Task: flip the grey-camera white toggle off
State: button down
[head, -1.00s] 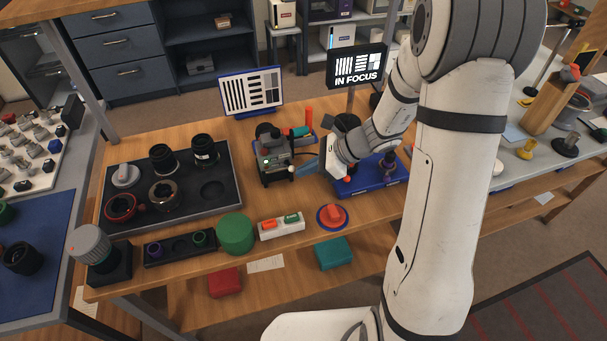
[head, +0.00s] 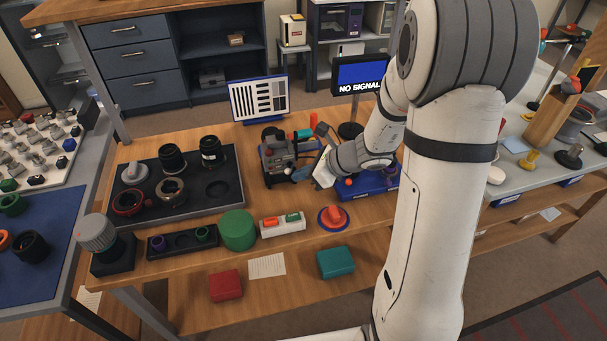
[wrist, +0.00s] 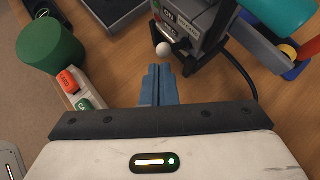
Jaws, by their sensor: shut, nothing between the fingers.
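The grey camera (head: 277,158) stands on the wooden bench in front of the test chart. It also shows at the top of the wrist view (wrist: 205,22), with an ON label on its near face. The white toggle (wrist: 163,49) shows as a round white knob at the camera's lower edge, below the labels. My gripper (wrist: 159,70) has its blue fingers together and empty, pointing at the toggle. The tips are just short of the knob in the picture; I cannot tell whether they touch. In the head view my gripper (head: 304,173) is at the camera's right side.
A monitor (head: 360,74) behind reads NO SIGNAL. A black cable (wrist: 240,82) curves right of the camera. A blue tray (head: 362,193) lies to the right, a dark lens tray (head: 215,208) to the left. A green cylinder (head: 238,230) and a red-green switch box (head: 283,226) stand in front.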

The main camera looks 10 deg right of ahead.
jog(key=shift+w+d, duration=0.1)
jog(key=shift+w+d, duration=0.35)
jog(key=shift+w, duration=0.25)
jog(key=shift+r, duration=0.1)
jog(key=shift+s+d+r+p, duration=0.15)
jog(key=shift+s+r+p, duration=0.1)
jog(key=shift+p, duration=0.2)
jog(key=s+d+r+p, duration=0.4)
jog(key=s+r, duration=0.1)
jog(key=shift+s+d+r+p, duration=0.25)
jog(key=shift+d+r+p, duration=0.1)
